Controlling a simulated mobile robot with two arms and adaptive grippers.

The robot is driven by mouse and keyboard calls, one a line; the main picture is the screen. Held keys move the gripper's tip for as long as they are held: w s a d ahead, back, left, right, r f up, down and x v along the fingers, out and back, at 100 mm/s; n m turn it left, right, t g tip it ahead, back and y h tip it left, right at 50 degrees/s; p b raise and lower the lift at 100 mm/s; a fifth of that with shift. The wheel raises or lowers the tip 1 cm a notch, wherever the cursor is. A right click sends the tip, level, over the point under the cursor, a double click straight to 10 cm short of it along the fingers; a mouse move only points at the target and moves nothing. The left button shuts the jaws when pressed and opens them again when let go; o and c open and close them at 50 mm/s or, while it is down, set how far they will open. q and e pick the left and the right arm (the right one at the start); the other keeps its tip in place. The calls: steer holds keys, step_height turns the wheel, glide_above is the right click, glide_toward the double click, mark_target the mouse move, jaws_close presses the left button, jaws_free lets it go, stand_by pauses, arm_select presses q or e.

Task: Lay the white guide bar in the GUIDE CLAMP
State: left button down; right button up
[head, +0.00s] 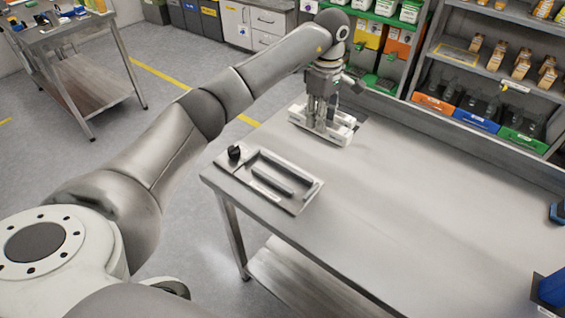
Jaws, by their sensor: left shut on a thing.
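My left gripper (319,124) points straight down at the back left of the steel table, over a white fixture (340,137) that looks like the guide clamp. It is shut on the white guide bar, which is hard to tell apart from the white fixture around it. The fingers stand between the fixture's white sides and hide part of it. Whether the bar touches the clamp's floor cannot be told. My right gripper is not in view.
A light tray (297,208) with a dark bar and a black knob (235,153) lies at the table's left edge. The middle of the table (400,210) is clear. Blue objects (552,288) stand at the right edge. Shelves with bottles and bins (480,107) stand behind.

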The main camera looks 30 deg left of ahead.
arm_select(q)
steer(key=s+a+f+p, duration=0.1)
steer(key=s+f, duration=0.1)
steer(key=s, duration=0.1)
steer(key=s+a+f+p, duration=0.1)
steer(key=s+a+f, duration=0.1)
steer(key=s, duration=0.1)
steer(key=s+a+f+p, duration=0.2)
steer(key=s+f, duration=0.1)
steer(key=shift+s+a+f, duration=0.1)
steer(key=shift+s+a+f+p, duration=0.25)
steer(key=shift+s+f+p, duration=0.15)
steer(key=shift+f, duration=0.35)
step_height(320, 180, down, 2)
steer(key=shift+s+f+p, duration=0.1)
steer(key=shift+p, duration=0.7)
steer(key=shift+f, duration=0.65)
steer(key=c, duration=1.1)
jaws_free()
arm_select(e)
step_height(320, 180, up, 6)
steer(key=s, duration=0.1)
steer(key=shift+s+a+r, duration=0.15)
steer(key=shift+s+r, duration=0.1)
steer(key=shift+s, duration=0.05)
arm_select(q)
steer(key=shift+r, duration=0.1)
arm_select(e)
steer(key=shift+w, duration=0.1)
